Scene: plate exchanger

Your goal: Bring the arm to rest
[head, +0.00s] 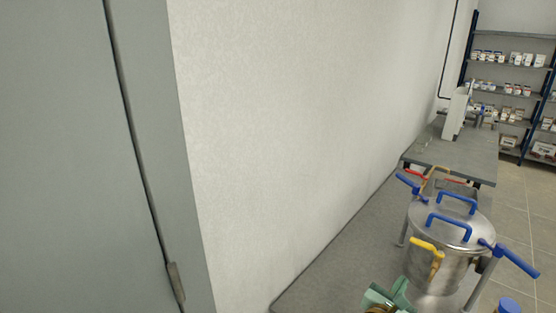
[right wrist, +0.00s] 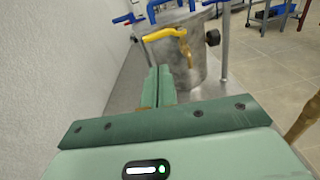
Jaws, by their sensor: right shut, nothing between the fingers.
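My right gripper (head: 398,290) shows in green at the bottom edge of the head view, partly cut off by the frame. In the right wrist view its two green fingers (right wrist: 157,86) are together, with nothing held between them. They point toward a steel vessel (right wrist: 180,58) with a yellow-handled brass valve (right wrist: 168,36). The same steel vessel (head: 445,262) stands to the right of the gripper in the head view. I cannot tell the exact gap between the fingers and the vessel. My left gripper is not in view.
A pale wall (head: 300,120) runs along the left side of the grey bench (head: 345,250). A grey door (head: 60,150) fills the left. Blue handles (head: 520,262) stick out from the vessel. Shelves (head: 510,75) with containers stand far back; tiled floor (head: 520,210) is open at right.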

